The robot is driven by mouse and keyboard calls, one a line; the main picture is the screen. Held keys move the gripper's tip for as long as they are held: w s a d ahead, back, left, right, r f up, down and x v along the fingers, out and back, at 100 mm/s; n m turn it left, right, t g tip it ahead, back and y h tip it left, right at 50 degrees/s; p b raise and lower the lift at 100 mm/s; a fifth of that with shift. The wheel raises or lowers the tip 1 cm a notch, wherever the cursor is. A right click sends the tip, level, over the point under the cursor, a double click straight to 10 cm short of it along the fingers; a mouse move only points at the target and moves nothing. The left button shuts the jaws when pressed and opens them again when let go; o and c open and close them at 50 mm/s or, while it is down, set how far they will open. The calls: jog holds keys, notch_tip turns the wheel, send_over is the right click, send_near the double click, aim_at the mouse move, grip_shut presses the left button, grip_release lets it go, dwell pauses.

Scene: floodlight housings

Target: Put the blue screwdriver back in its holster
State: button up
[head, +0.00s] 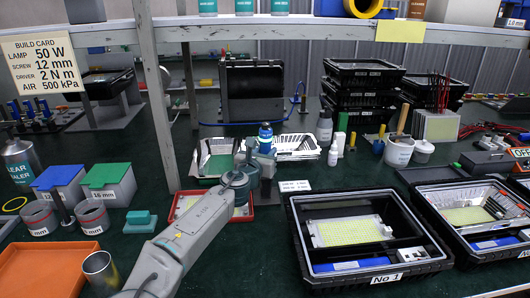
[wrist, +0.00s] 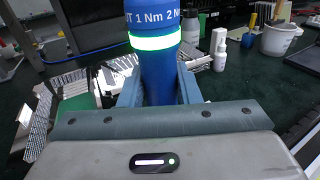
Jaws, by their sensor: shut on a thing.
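The blue screwdriver (head: 265,132) stands roughly upright in my gripper (head: 258,150) at the middle of the head view. In the wrist view, the screwdriver (wrist: 160,70) has a bright green ring and white torque markings "1 Nm 2 N". The two fingers of my gripper (wrist: 159,92) are shut on its body from either side. Its lower end is hidden behind my gripper. A dark grey upright piece (head: 267,186) shows just below my gripper in the head view; I cannot tell whether it is the holster or whether the screwdriver touches it.
White reflector trays (head: 298,152) lie behind and beside my gripper. A red tray (head: 240,213) is partly under my arm. A black housing marked No 1 (head: 420,268) stands front right. Blue and green bins (head: 58,178) are at left. A shelf post (head: 155,95) rises left of my gripper.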

jog(key=shift+f+b, duration=0.55)
jog(key=shift+f, duration=0.25)
jog(key=o, duration=1.1)
jog(key=shift+o, duration=0.2)
jog(key=shift+s, duration=0.15)
jog(key=v, duration=1.3)
jog(key=shift+s+p, duration=0.3)
jog(key=shift+p, duration=0.05)
